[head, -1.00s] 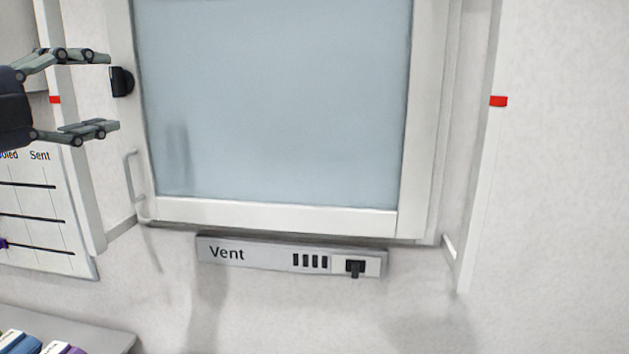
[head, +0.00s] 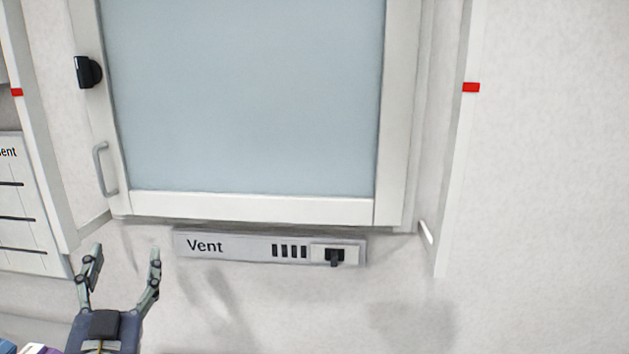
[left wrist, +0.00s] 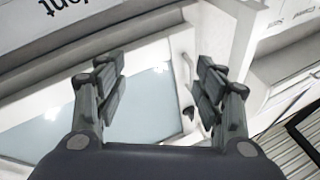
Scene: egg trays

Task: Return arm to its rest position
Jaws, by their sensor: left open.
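My left gripper (head: 122,262) is at the lower left of the head view, below the window and left of the vent panel. Its two fingers point up and stand apart with nothing between them. The open fingers also show in the left wrist view (left wrist: 160,85), with a pale pane and white frame beyond. My right gripper is not in view.
A window (head: 240,203) with a white frame has a black knob (head: 88,72) and a grey handle (head: 104,168) on its left side. A vent panel (head: 225,246) with a black switch (head: 335,257) is below. A chart (head: 22,235) hangs left. The right wall is bare.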

